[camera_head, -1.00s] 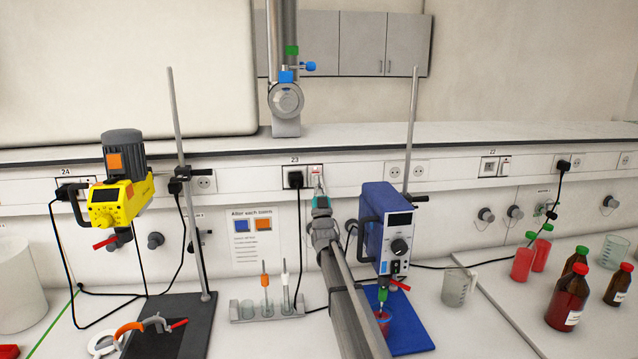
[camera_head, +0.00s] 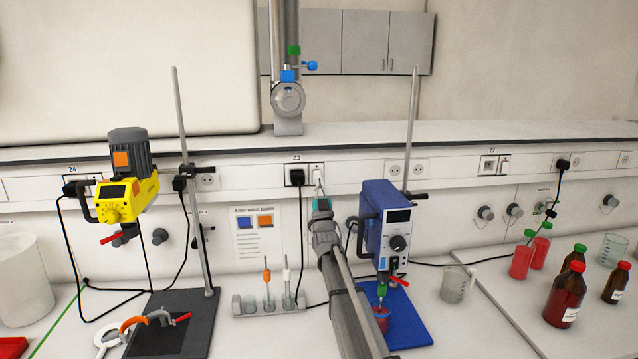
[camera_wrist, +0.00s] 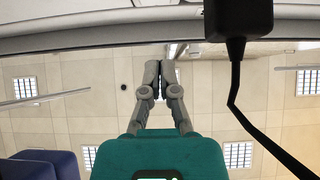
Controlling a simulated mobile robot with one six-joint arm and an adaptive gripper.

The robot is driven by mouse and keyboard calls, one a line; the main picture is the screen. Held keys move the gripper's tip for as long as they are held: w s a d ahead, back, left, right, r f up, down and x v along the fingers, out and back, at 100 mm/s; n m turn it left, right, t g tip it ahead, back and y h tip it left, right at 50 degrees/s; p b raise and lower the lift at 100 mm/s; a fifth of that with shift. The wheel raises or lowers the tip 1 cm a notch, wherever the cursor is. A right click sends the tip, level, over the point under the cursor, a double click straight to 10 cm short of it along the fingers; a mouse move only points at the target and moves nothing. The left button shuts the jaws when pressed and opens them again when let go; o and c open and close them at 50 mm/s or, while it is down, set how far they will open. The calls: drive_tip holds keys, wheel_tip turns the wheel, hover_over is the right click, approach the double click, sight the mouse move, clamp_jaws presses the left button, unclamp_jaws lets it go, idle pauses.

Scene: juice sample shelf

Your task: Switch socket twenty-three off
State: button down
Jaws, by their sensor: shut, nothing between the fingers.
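Socket twenty-three (camera_head: 290,163) is in the white wall rail, under the label 23. A black plug (camera_head: 297,178) sits in it, with its cord hanging down. A small white switch (camera_head: 316,168) is just right of the plug. My gripper (camera_head: 319,186) is shut and empty, its fingertips at or just in front of the lower part of the switch. I cannot tell whether they touch it or which way it is set. In the wrist view the closed fingers (camera_wrist: 161,72) point up to the rail, left of the black plug (camera_wrist: 238,20).
A blue stirrer (camera_head: 385,220) on a stand is close right of my arm. A yellow stirrer (camera_head: 125,200) stands left. A rack with tools (camera_head: 268,305) is below the socket. Socket 22 (camera_head: 489,165) is farther right. Bottles (camera_head: 566,293) stand at the right.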

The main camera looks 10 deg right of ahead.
drive_tip(key=s+b+v, duration=0.1)
drive_tip(key=b+v, duration=0.3)
drive_tip(key=v, duration=0.5)
drive_tip(key=shift+r+b, duration=0.4)
drive_tip(key=shift+r, duration=0.05)
drive_tip(key=shift+a+f, duration=0.1)
